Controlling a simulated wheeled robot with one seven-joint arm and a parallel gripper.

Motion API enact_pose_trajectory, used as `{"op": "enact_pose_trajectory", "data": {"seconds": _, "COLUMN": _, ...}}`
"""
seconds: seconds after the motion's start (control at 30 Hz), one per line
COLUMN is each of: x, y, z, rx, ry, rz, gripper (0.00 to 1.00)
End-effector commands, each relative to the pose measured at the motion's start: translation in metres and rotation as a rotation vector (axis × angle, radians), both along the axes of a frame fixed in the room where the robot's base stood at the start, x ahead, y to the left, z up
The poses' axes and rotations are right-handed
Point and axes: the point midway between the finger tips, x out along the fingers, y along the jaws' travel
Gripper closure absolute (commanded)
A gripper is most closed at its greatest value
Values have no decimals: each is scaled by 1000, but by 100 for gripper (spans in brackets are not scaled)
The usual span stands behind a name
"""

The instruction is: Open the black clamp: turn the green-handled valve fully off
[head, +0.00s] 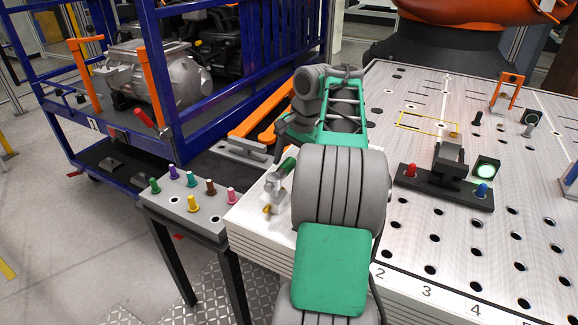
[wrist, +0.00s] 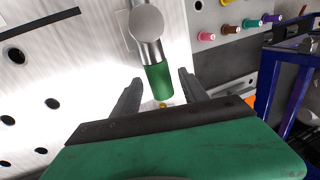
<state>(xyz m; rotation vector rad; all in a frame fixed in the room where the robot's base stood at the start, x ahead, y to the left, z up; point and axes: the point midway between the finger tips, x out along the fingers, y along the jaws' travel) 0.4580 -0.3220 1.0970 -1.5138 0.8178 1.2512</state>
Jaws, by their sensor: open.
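The green-handled valve shows in the wrist view with its green handle (wrist: 160,82) on a silver metal body (wrist: 148,28). My gripper (wrist: 161,86) is open, with one dark finger on each side of the handle. Gaps show on both sides in the picture; depth is hard to judge. In the head view the valve's green handle (head: 286,166) shows beside my arm, which hides part of the valve. The black clamp (head: 449,160) stands on a dark base on the perforated table, right of my arm. I cannot tell the clamp's state.
The perforated metal table (head: 400,238) carries red (head: 411,170) and blue (head: 482,190) knobs by the clamp and a lit green indicator (head: 486,168). A grey side shelf (head: 190,218) holds several coloured pegs. A blue frame cart (head: 165,150) stands at left.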

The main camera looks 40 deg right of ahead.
Motion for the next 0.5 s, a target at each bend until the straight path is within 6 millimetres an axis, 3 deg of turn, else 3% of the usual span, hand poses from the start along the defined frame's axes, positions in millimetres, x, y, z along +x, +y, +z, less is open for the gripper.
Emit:
{"op": "enact_pose_trajectory", "data": {"seconds": 0.13, "x": 0, "y": 0, "z": 1, "rx": 0, "ry": 0, "rz": 1, "gripper": 50}}
{"op": "enact_pose_trajectory", "data": {"seconds": 0.5, "x": 0, "y": 0, "z": 1, "rx": 0, "ry": 0, "rz": 1, "gripper": 80}}
